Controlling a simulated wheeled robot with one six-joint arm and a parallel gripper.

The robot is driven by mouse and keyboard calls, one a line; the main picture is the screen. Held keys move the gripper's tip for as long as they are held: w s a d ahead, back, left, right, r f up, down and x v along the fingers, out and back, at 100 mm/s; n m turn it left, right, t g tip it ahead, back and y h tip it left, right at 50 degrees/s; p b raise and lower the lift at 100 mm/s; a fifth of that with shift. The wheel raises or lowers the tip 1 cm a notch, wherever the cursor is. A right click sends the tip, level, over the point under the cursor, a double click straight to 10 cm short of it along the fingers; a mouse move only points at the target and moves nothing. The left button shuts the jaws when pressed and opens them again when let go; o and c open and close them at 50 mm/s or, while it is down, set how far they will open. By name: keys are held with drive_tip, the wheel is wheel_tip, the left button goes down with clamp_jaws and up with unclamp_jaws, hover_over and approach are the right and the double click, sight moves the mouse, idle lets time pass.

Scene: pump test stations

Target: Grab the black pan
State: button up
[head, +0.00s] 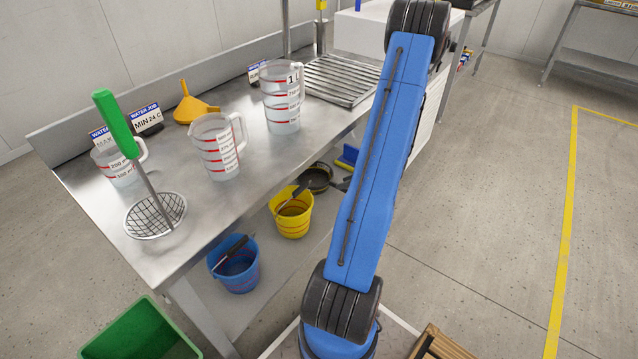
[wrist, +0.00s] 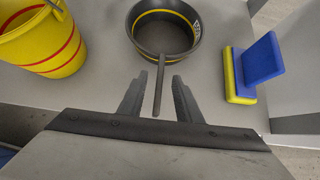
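The black pan (wrist: 150,40) sits on the grey lower shelf, with a yellow band around its inner wall. Its dark handle (wrist: 159,92) points toward my gripper. In the head view the pan (head: 318,180) is partly visible under the bench, to the left of my blue arm. My gripper (wrist: 159,76) is open, with one finger on each side of the handle. I see a gap between the handle and each finger. The wrist view does not clearly show whether the fingers are level with the handle. My gripper is hidden behind the arm in the head view.
A yellow bucket (wrist: 40,45) stands left of the pan. A blue and yellow sponge-like block (wrist: 240,85) is to its right. A blue bucket (head: 235,265) is further along the shelf. The steel bench top (head: 180,180) overhangs it, holding measuring jugs and a green-handled strainer.

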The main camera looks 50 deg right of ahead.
sight(325, 184)
drive_tip(key=shift+x, duration=3.1)
drive_tip(key=shift+c, duration=0.7)
clamp_jaws()
